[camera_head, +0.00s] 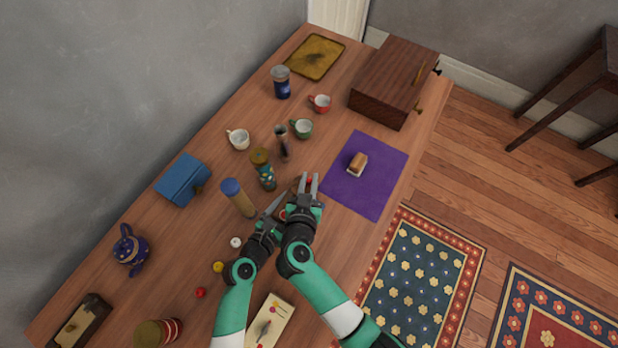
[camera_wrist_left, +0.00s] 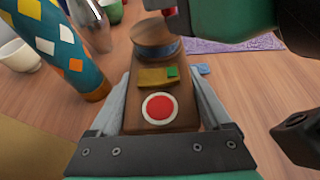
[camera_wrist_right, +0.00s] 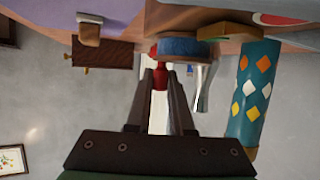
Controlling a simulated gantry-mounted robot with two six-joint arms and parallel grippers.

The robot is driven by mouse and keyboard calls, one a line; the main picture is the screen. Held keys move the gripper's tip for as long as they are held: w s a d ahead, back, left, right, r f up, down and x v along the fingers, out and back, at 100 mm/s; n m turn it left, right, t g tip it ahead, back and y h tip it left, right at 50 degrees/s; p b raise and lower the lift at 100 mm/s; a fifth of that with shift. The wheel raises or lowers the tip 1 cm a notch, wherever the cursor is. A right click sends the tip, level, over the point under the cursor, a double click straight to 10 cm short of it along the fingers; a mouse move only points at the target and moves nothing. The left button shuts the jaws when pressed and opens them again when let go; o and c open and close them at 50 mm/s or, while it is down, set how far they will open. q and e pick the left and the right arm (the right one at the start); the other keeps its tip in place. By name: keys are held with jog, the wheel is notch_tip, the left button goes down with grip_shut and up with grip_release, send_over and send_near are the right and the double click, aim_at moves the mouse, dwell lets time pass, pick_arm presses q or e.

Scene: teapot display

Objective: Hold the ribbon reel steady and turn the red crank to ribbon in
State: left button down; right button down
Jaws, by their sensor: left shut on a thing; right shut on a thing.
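The ribbon reel (camera_wrist_left: 156,58) is a wooden base with a round wooden spool wrapped in blue, a yellow and green patch and a red and white disc. My left gripper (camera_wrist_left: 162,88) is shut on the wooden base, one finger on each side. The red crank (camera_wrist_right: 160,76) shows in the right wrist view beside the blue-wrapped spool (camera_wrist_right: 186,47). My right gripper (camera_wrist_right: 160,88) is shut on the crank's red knob. In the head view my left gripper (camera_head: 278,206) and right gripper (camera_head: 309,182) are close together and hide most of the reel.
A diamond-patterned teal cylinder (camera_head: 266,178), a blue-capped jar (camera_head: 240,200) and a metal vessel (camera_head: 283,148) stand close by on the left. A purple mat (camera_head: 378,190) with a small block (camera_head: 357,163) lies to the right. Cups stand farther back.

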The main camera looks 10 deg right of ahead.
jog(key=c, duration=0.8)
grip_release()
jog(key=shift+s, duration=0.15)
jog(key=v, duration=1.2)
jog(key=shift+f, duration=0.1)
